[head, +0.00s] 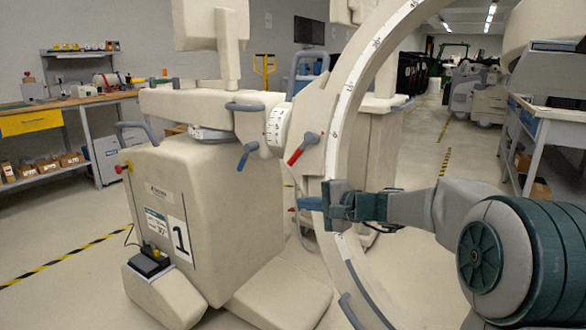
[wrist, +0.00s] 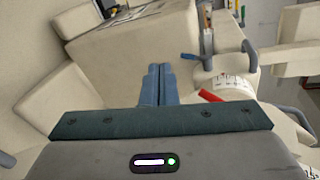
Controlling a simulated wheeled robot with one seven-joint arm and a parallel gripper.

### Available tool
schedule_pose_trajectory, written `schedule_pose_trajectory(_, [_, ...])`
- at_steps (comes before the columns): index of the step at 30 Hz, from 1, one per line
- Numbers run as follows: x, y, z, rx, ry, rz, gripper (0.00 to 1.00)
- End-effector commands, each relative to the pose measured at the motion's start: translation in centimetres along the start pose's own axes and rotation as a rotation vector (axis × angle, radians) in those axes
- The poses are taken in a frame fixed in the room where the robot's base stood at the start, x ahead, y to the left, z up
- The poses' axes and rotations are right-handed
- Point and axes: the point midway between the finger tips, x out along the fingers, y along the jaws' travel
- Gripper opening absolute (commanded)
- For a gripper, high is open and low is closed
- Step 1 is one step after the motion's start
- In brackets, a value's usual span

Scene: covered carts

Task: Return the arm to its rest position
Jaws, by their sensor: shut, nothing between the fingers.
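My gripper (head: 312,204) is in front of the large curved arm of the cart in the head view, pointing left. In the wrist view its two blue fingers (wrist: 156,84) lie side by side, shut and empty. The beige cart marked 1 (head: 165,210) stands left of my gripper, with a visible gap between them in the head view. The cart's blue lever (head: 246,156) and red lever (head: 302,148) sit above and left of my gripper. The red lever (wrist: 226,97) also shows right of the fingers in the wrist view.
The curved white arm (head: 340,120) of the cart rises close behind my gripper; I cannot tell the exact gap. A workbench (head: 70,103) stands at the back left and another table (head: 560,115) at the right. Open floor (head: 415,155) lies down the aisle.

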Motion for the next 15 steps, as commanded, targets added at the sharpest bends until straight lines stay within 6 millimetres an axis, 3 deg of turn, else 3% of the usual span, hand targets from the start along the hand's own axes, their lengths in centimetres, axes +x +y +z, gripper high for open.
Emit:
schedule_pose_trajectory(1, [-0.8, -1.7, 2.2, -0.038, -0.013, 0.062, 0.0])
schedule_pose_trajectory(6, [-3.3, -2.0, 7.2, -0.157, -0.047, 0.265, 0.0])
schedule_pose_trajectory(15, [-10.3, -2.8, 14.1, -0.362, -0.083, 0.597, 0.0])
